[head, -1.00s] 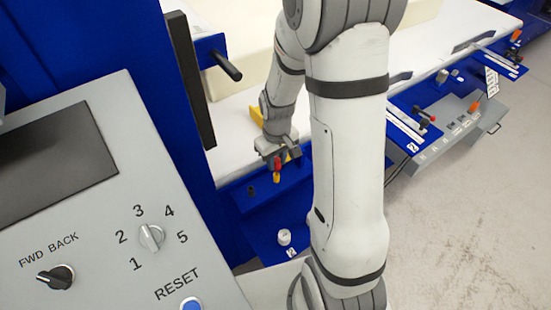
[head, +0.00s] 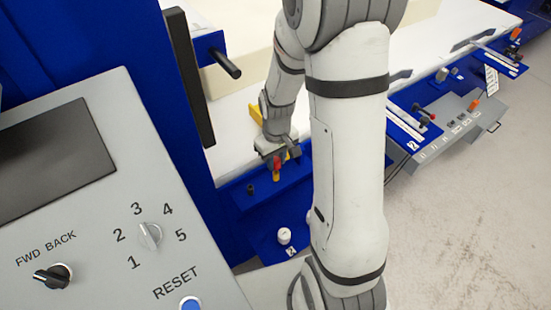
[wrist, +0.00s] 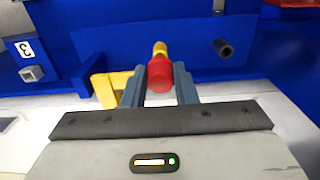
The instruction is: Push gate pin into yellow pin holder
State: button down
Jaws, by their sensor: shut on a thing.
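My gripper (wrist: 160,90) is shut on the red gate pin (wrist: 159,75), with one grey finger on each side of it. In the head view my gripper (head: 273,156) is low over the blue ledge, and the red pin (head: 276,162) shows at its tip. The yellow pin holder (wrist: 159,48) lies just beyond the red end, in line with it. It also shows in the head view (head: 276,176), right below the red. I cannot tell how deep the pin sits in the holder, as the red end and the fingers hide the joint.
A yellow bracket (wrist: 108,88) stands left of the fingers. A dark peg (wrist: 223,48) sticks out of the blue panel to the right. A white knob (head: 284,236) is on the blue front below. A grey control panel (head: 100,200) fills the lower left of the head view.

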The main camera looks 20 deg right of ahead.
aim_at(276, 166)
jog(key=shift+f+b, duration=1.35)
jog(key=shift+f, duration=0.2)
jog(key=c, duration=1.1)
grip_release()
jog(key=shift+r, duration=0.15)
jog(key=shift+r+p, duration=2.15)
jog(key=shift+r, duration=0.7)
